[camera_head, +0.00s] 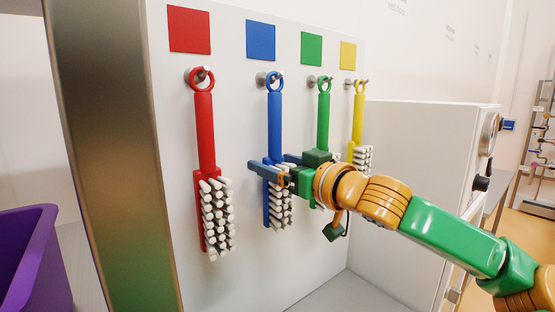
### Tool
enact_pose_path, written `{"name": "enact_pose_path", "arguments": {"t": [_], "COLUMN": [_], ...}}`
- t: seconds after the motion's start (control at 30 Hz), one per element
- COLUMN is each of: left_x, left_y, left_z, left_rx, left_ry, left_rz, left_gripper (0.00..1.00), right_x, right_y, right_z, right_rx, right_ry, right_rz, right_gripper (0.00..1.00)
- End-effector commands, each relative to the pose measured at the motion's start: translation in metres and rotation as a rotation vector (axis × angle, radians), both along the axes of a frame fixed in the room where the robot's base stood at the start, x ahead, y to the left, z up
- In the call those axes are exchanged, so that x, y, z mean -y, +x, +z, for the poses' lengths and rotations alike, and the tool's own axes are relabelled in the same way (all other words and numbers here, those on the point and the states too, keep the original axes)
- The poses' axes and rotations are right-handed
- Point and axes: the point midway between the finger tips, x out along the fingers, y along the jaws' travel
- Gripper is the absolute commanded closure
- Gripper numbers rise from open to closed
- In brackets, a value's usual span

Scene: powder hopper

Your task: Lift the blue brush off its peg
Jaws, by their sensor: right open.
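The blue brush (275,122) hangs upright by the ring at its top from a peg (262,78) on the white panel, under a blue square. Its white bristles (280,212) face outward. My right gripper (269,162) reaches in from the right at the lower end of the handle, just above the bristles. Its fingers are apart, one in front of the brush and the other seen to its right. I cannot tell whether they touch it. The gripper hides part of the brush head. My left gripper is not in view.
A red brush (206,132) hangs to the left, a green brush (323,118) and a yellow brush (358,118) to the right, close by. My right arm crosses in front of the green one. A purple bin (38,255) stands at the lower left. A white cabinet (400,135) stands at the right.

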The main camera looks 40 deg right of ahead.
Motion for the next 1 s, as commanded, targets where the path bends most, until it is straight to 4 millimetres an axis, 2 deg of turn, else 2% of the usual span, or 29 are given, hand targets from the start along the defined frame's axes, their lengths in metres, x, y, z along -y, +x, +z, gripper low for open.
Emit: {"name": "enact_pose_path", "arguments": {"t": [0.07,0.4,0.8,1.0], "left_x": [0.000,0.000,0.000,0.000], "left_y": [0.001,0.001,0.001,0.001], "left_z": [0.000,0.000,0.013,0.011], "left_rx": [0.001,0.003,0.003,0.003], "left_ry": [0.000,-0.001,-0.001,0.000], "left_rz": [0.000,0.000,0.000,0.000], "left_gripper": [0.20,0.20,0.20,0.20], "right_x": [0.000,0.000,0.000,0.000], "right_y": [0.000,0.000,0.000,0.000], "right_z": [0.000,0.000,0.014,0.013], "right_rx": [0.000,0.000,0.000,0.001], "right_ry": [0.000,-0.001,-0.001,-0.001], "right_rz": [0.000,0.000,0.000,0.000], "right_gripper": [0.10,1.00,1.00,1.00]}}
